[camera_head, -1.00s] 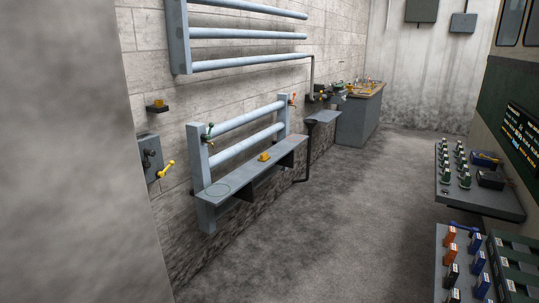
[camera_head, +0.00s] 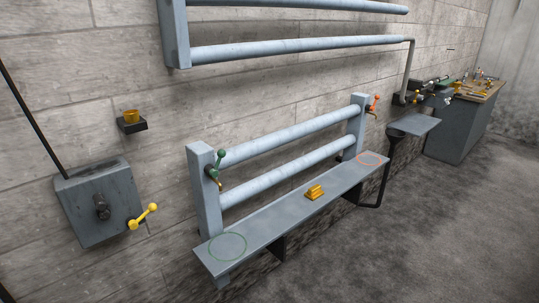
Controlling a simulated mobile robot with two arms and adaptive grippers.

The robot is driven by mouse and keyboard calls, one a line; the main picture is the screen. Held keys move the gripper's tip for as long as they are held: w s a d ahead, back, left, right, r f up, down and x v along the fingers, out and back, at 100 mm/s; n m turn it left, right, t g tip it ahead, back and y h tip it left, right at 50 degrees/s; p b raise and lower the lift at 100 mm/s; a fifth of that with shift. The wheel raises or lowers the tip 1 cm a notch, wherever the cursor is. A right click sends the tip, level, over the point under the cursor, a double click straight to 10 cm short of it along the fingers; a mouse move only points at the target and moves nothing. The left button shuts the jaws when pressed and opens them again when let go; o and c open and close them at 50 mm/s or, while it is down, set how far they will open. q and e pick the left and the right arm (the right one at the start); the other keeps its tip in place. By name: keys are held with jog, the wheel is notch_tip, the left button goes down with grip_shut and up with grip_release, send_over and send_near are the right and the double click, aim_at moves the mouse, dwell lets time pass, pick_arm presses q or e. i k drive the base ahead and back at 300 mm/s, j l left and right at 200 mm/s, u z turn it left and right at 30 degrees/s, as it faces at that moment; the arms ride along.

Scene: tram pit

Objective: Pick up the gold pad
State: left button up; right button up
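A small gold-yellow block-like piece (camera_head: 314,192) lies on the grey shelf (camera_head: 278,212) below the lower pipes, right of the shelf's middle. Another small gold-yellow round piece (camera_head: 131,116) sits on a dark wall bracket (camera_head: 132,126) at the left. I cannot tell for certain which of the two is the gold pad. Neither of my grippers shows in the view, and nothing touches either piece.
A green ring mark (camera_head: 227,247) is on the shelf's left end and an orange one (camera_head: 370,159) on its right end. A grey box with a yellow lever (camera_head: 143,216) hangs at the left. A cluttered workbench (camera_head: 461,122) stands at the back right. The floor (camera_head: 410,230) is clear.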

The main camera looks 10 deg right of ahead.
aim_at(314, 193)
jog(key=i+l+u, duration=0.1)
jog(key=l, duration=0.3)
jog(key=i+l+u, duration=0.15)
jog(key=i+l, duration=0.15)
jog(key=i+l+u, duration=0.1)
jog(key=l, duration=0.4)
jog(key=i+l+u, duration=0.15)
jog(key=l, duration=0.3)
jog(key=i+l+u, duration=0.1)
jog(key=l, duration=0.35)
jog(key=i+l+u, duration=0.15)
jog(key=l, duration=0.35)
jog(key=i+l+u, duration=0.1)
jog(key=l, duration=0.35)
jog(key=i+l+u, duration=0.15)
jog(key=l, duration=0.3)
jog(key=i+l+u, duration=0.1)
jog(key=l, duration=0.35)
jog(key=i+l+u, duration=0.15)
jog(key=l, duration=0.3)
jog(key=i+l+u, duration=0.1)
jog(key=l, duration=0.4)
jog(key=i+l+u, duration=0.15)
jog(key=l, duration=0.35)
